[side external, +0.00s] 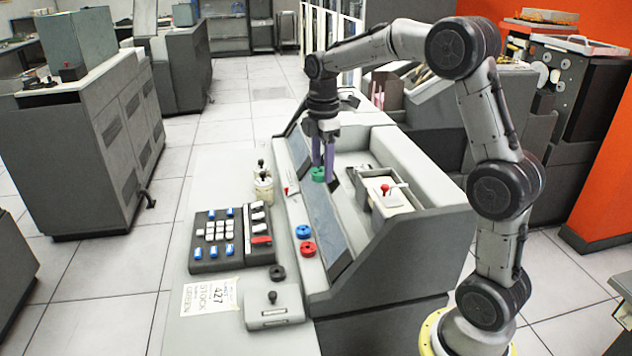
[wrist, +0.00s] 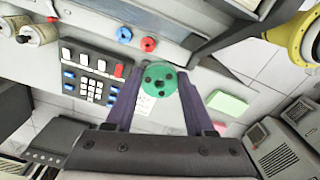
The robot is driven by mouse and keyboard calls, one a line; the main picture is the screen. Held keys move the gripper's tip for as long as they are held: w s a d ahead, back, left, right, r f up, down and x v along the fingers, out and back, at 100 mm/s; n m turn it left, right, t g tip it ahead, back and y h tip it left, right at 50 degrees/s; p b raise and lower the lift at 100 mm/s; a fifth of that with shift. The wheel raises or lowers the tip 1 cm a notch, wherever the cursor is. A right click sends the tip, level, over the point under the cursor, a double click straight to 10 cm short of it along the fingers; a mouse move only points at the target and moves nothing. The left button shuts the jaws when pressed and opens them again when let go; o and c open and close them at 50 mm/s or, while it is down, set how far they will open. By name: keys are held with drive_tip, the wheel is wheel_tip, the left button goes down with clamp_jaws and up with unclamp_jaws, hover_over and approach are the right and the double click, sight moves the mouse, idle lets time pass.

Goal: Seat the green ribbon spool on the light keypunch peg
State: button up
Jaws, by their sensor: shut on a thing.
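The green ribbon spool (side external: 318,174) is a short disc with dark holes in its face. My gripper (side external: 323,160) has purple fingers and is shut on it, over the sloped panel of the grey console. In the wrist view the spool (wrist: 158,85) sits between the fingertips of my gripper (wrist: 160,92). I cannot tell from these views whether it touches the panel. A light grey box (side external: 273,316) with a dark knob stands at the table's near end. I cannot make out for sure which part is the light keypunch peg.
A dark keypad (side external: 228,240), a paper card (side external: 210,297) and cream cylinders (side external: 263,188) stand left. The console's raised back (side external: 425,175) lies right.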

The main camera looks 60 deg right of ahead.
drive_tip(key=s+d+m, duration=0.2)
drive_tip(key=d+m, duration=0.1)
drive_tip(key=d, duration=1.8)
drive_tip(key=shift+m, duration=0.3)
drive_tip(key=shift+s+d+f, duration=0.1)
drive_tip(key=shift+d+f, duration=0.05)
drive_tip(key=shift+f, duration=1.3)
drive_tip(key=shift+s+d+f, duration=0.1)
drive_tip(key=shift+d+f, duration=0.05)
drive_tip(key=shift+f, duration=1.3)
drive_tip(key=shift+s+d+f, duration=0.1)
drive_tip(key=shift+d+f, duration=0.05)
drive_tip(key=shift+f, duration=1.3)
drive_tip(key=shift+f, duration=0.55)
drive_tip(key=shift+f, duration=0.3)
drive_tip(key=shift+f, duration=0.9)
